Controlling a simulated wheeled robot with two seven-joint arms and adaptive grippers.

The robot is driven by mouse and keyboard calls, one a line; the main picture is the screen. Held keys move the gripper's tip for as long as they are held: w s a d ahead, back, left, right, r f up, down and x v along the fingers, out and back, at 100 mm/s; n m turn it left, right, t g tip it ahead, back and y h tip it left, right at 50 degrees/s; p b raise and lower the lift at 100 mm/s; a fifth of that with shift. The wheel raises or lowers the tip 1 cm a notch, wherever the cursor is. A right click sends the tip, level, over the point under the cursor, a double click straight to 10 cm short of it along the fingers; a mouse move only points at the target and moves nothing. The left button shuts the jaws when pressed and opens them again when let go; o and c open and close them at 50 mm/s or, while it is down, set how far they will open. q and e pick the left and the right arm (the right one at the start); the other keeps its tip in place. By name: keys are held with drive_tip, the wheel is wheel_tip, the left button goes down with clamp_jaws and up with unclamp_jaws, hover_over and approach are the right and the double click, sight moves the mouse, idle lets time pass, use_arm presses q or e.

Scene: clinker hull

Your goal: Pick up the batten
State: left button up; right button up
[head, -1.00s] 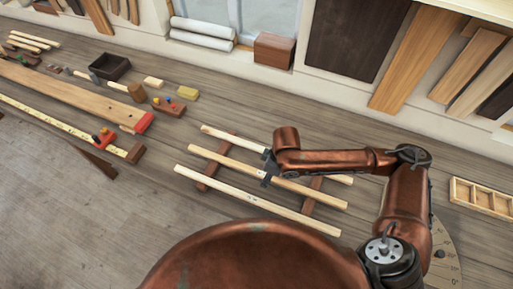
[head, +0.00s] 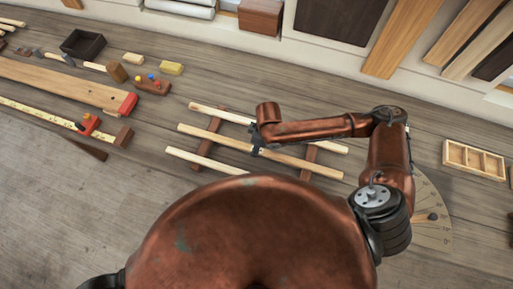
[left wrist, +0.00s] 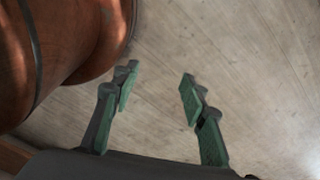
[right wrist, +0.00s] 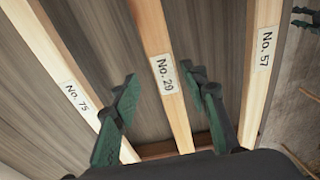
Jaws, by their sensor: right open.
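Three pale wooden battens lie side by side across dark crosspieces in the head view: a far one (head: 215,112), a middle one (head: 215,139) and a near one (head: 200,160), partly hidden by my body. In the right wrist view their labels read No. 75 (right wrist: 75,98), No. 20 or 29 (right wrist: 163,75) and No. 57 (right wrist: 264,50). My right gripper (right wrist: 160,80) is open, its fingers on either side of the middle batten in that view; height above it is unclear. It also shows in the head view (head: 257,150). My left gripper (left wrist: 158,85) is open and empty above the floor.
Left of the battens lie a long plank (head: 60,80), a black tray (head: 83,44), a yellow block (head: 171,68) and small tools. A divided wooden box (head: 474,160) and a protractor-like plate (head: 430,200) are at right. Boards lean at the back wall.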

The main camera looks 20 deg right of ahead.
drive_tip(key=shift+s+r, duration=0.15)
drive_tip(key=shift+s, duration=0.3)
drive_tip(key=shift+s+r, duration=0.1)
drive_tip(key=shift+s, duration=0.1)
drive_tip(key=shift+c, duration=0.5)
drive_tip(key=shift+w+f, duration=0.2)
drive_tip(key=shift+w, duration=0.15)
drive_tip(key=c, duration=0.5)
drive_tip(key=shift+s, duration=0.1)
drive_tip(key=shift+c, duration=0.6)
drive_tip(key=shift+s+r, duration=0.15)
drive_tip(key=shift+c, duration=0.7)
clamp_jaws()
use_arm(q)
drive_tip(key=shift+w, duration=1.1)
use_arm(e)
drive_tip(key=shift+r, duration=0.1)
